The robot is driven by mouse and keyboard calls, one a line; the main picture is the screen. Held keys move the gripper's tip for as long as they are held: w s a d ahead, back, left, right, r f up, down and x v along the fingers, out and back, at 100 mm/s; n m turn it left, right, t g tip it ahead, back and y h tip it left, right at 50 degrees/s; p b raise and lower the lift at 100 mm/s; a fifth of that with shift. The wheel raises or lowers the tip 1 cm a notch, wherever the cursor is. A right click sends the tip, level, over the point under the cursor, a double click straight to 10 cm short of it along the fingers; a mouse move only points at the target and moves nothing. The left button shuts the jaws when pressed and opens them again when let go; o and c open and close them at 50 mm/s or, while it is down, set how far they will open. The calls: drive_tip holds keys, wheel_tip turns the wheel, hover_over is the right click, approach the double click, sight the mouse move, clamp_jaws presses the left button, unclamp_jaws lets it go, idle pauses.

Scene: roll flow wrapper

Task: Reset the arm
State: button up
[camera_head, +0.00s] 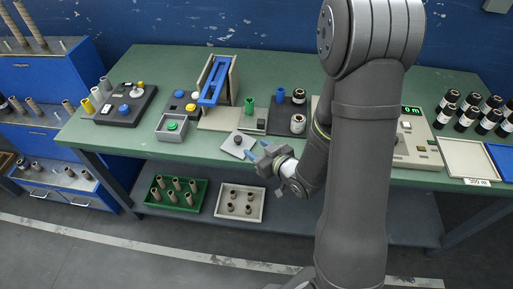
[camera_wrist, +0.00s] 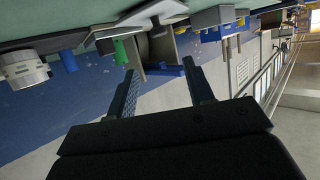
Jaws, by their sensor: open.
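My gripper (camera_head: 270,159) is in front of the front edge of the green table (camera_head: 330,160), at about tabletop height, in the head view. Its two fingers point to the left and stand apart with nothing between them. In the wrist view my gripper (camera_wrist: 165,88) shows both dark fingers spread and empty. The wrist picture is turned over, with the tabletop along its upper edge. My arm rises from the lower middle of the head view and hides part of the table's right half.
A small grey plate (camera_head: 238,146) lies near the fingertips at the table edge. A blue-topped frame (camera_head: 213,82) stands behind it. Several dark rolls (camera_head: 467,119) stand at the right. A green tray (camera_head: 176,193) and a pale tray (camera_head: 240,203) sit on the lower shelf.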

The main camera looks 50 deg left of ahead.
sight(237, 137)
drive_tip(key=x, duration=1.2)
drive_tip(key=shift+f, duration=0.25)
drive_tip(key=shift+r, duration=0.75)
drive_tip(key=shift+f, duration=0.1)
